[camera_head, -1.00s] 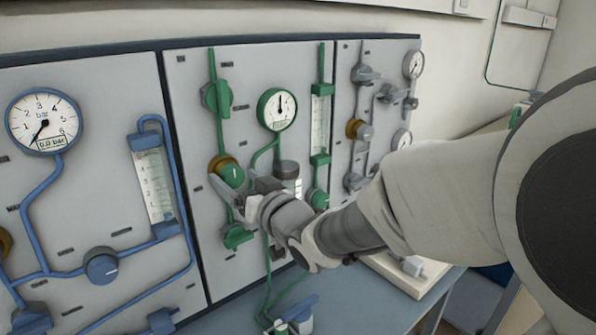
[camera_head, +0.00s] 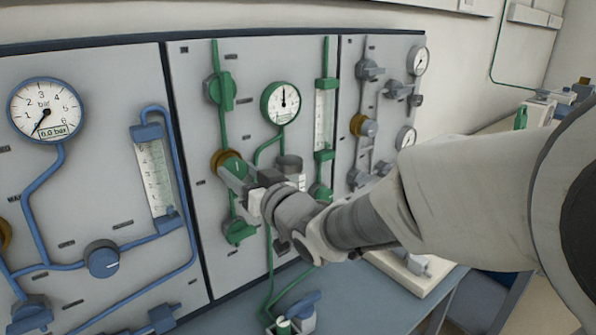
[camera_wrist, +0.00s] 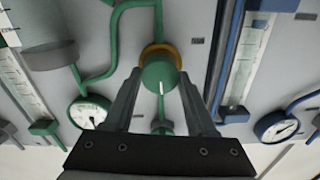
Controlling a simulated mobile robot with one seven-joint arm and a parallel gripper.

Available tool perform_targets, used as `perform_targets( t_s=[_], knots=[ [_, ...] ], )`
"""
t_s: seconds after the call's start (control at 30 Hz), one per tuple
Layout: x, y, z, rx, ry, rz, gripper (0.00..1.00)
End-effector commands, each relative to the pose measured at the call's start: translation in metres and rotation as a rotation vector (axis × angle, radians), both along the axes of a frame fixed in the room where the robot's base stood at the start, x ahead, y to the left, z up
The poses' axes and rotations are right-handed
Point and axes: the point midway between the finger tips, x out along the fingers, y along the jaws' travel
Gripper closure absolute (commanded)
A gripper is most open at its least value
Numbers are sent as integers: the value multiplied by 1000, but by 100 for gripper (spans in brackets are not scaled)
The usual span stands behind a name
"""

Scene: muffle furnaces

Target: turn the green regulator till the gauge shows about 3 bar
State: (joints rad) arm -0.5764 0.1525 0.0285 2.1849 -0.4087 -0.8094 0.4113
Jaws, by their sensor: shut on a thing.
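The green regulator (camera_head: 232,166) is a round green knob with a white mark on a brass collar, on the middle panel. In the wrist view the regulator (camera_wrist: 160,76) sits between the two fingers, its white mark pointing down. My gripper (camera_wrist: 160,88) is shut on it, one finger on each side. In the head view my gripper (camera_head: 236,178) covers part of the knob's lower side. The green-rimmed gauge (camera_head: 280,103) is above and to the right; its needle points nearly straight up. Its numbers are too small to read. It also shows in the wrist view (camera_wrist: 90,112).
Another green knob (camera_head: 220,91) is above the regulator and a green valve (camera_head: 239,231) below it. A green flowmeter (camera_head: 325,118) stands to the right.

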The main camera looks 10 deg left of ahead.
Motion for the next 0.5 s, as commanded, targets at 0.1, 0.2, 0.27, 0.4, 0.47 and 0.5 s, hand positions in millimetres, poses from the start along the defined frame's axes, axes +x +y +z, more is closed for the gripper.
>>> perform_targets(
  t_s=[0.1,0.2,0.27,0.4,0.47,0.5],
  knots=[
    [0,0,-1,-2,3,0,99],
    [0,0,-1,-2,3,0,35],
    [0,0,-1,-2,3,0,24],
    [0,0,0,-1,2,0,14],
    [0,0,0,-1,2,0,14],
    [0,0,0,-1,2,0,14]
  ],
)
